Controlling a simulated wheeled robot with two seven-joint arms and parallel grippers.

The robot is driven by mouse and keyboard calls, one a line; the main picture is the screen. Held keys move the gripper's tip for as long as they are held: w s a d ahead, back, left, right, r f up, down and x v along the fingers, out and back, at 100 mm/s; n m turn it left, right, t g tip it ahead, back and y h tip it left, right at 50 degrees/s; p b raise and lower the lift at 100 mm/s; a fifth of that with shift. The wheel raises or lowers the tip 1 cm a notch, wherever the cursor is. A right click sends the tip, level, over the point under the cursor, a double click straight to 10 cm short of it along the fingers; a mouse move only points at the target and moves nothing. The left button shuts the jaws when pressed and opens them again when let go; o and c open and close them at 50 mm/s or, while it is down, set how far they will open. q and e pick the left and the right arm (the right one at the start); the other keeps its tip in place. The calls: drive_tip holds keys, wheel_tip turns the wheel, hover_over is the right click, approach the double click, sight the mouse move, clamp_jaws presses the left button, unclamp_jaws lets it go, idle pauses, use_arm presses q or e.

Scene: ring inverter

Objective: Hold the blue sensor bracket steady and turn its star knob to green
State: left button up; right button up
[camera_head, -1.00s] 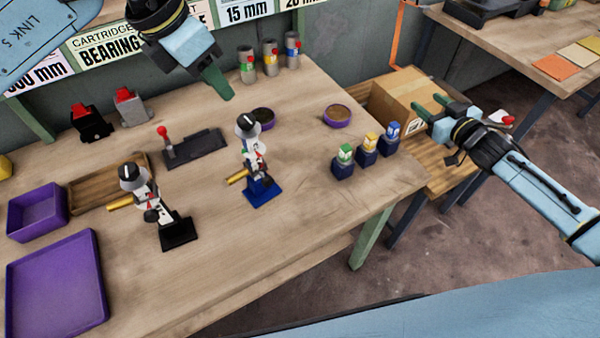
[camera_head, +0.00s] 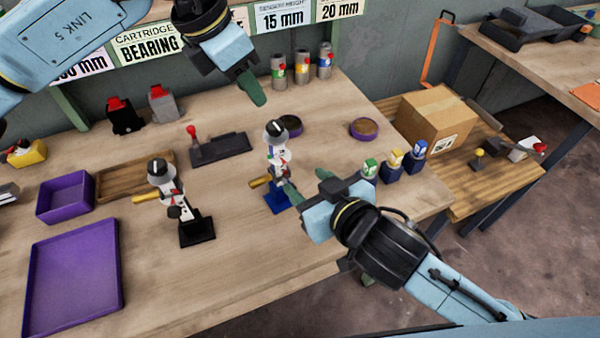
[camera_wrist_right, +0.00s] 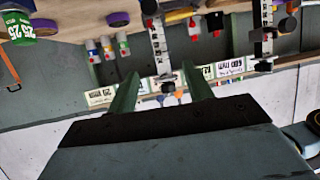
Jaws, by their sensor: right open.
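The blue sensor bracket stands upright on its blue base (camera_head: 276,203), with a grey and black rounded top (camera_head: 275,132) and a gold cylinder (camera_head: 260,182) pointing left. The star knob and any green mark are too small to make out. My right gripper (camera_head: 305,184) is open just right of the bracket, partly covering it. In the right wrist view its green fingers (camera_wrist_right: 162,90) are spread, with the bracket's scale post (camera_wrist_right: 157,45) beyond the gap. Contact is not visible. My left gripper (camera_head: 253,90) hangs above and left of the bracket's top; its jaw gap is hidden.
A similar bracket with a black base (camera_head: 198,231) stands to the left, with purple trays (camera_head: 72,280) beyond. Several small coloured-top blocks (camera_head: 393,167) stand just right of my right gripper. A cardboard box (camera_head: 438,118) sits further right. The bench front is clear.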

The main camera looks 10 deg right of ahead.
sight(280, 161)
drive_tip(key=x, duration=1.3)
